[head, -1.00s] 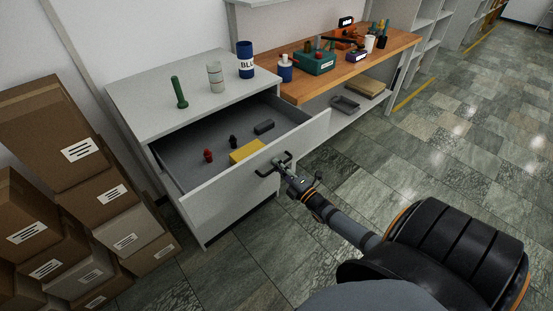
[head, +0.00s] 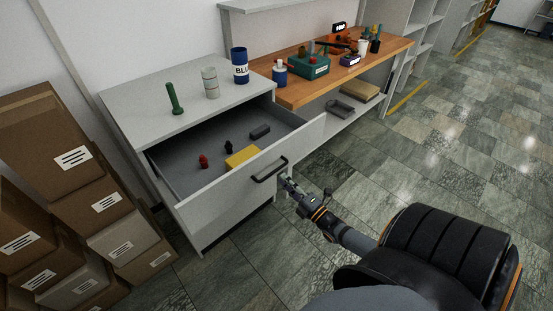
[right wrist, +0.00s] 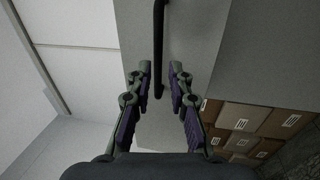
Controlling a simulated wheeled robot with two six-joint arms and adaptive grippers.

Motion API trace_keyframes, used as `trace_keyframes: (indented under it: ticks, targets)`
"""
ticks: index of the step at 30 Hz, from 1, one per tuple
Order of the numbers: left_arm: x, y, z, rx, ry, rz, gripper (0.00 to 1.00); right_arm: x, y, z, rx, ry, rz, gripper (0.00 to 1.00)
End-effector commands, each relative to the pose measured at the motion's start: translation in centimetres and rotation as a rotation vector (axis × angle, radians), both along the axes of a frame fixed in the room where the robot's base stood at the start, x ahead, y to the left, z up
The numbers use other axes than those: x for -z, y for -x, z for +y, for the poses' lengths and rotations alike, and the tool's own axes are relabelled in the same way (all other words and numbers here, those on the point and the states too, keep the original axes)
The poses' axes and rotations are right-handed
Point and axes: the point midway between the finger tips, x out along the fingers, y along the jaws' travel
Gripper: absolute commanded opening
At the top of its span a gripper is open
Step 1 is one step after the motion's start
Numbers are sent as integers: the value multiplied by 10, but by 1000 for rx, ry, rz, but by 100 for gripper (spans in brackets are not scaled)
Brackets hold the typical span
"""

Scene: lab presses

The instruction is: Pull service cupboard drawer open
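The grey service cupboard (head: 140,103) stands at the left, and its top drawer (head: 222,191) is pulled well out, its inside showing. The black bar handle (head: 270,173) sits on the drawer front. My right gripper (head: 284,182) is just in front of and below the handle, apart from it in the head view. In the right wrist view, the two fingers of the right gripper (right wrist: 160,70) are spread, with the handle (right wrist: 159,35) running down between them and nothing gripped. My left gripper is in neither view.
A yellow block (head: 243,157), a red piece (head: 203,161) and dark pieces lie in the drawer. A green item (head: 174,98), a pale cup (head: 210,82) and a blue can (head: 240,65) stand on top. Cardboard boxes (head: 70,160) are stacked left. The floor at right is clear.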

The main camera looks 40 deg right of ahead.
Motion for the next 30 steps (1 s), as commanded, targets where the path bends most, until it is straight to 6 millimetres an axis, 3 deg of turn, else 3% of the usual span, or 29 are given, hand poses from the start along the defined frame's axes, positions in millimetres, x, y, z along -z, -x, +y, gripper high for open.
trace_keyframes:
  ticks: [3,9,27,30]
  targets:
    - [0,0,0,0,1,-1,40,6,27,-2,-1,0,4,20]
    - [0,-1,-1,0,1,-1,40,10,53,-4,0,-1,1,20]
    - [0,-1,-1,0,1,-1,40,11,57,-5,0,0,0,20]
    - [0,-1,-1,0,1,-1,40,20,58,-6,7,-21,27,20]
